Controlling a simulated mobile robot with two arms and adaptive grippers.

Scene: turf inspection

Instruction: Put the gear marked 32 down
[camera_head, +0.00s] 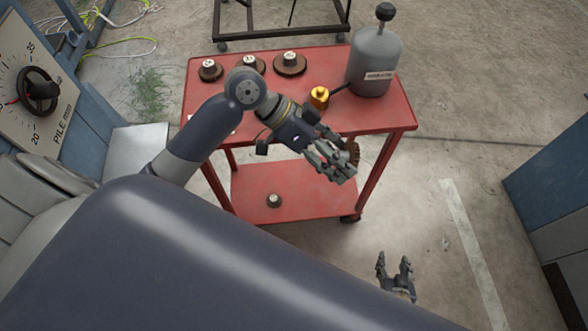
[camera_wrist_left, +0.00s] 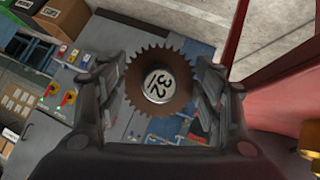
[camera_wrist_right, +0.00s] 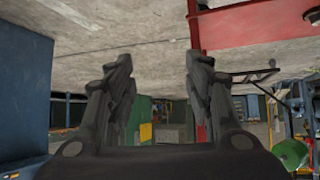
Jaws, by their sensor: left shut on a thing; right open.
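The gear marked 32 (camera_wrist_left: 158,86) is a brown toothed disc with a pale hub, seen face-on between the fingers in the left wrist view. My left gripper (camera_head: 334,163) is shut on it, just off the front right edge of the red trolley (camera_head: 225,123). In the head view only part of the gear (camera_head: 353,152) shows behind the fingers. My right gripper (camera_head: 395,270) is open and empty, low and to the right of the trolley; its spread fingers also show in the right wrist view (camera_wrist_right: 159,85).
Three hubbed gears (camera_head: 290,63) stand along the trolley top's back edge. A gold piece (camera_head: 319,97) and a grey canister (camera_head: 374,65) stand at its right. A small hub (camera_head: 274,200) sits on the lower shelf (camera_head: 300,190). A blue cabinet (camera_head: 555,175) stands far right.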

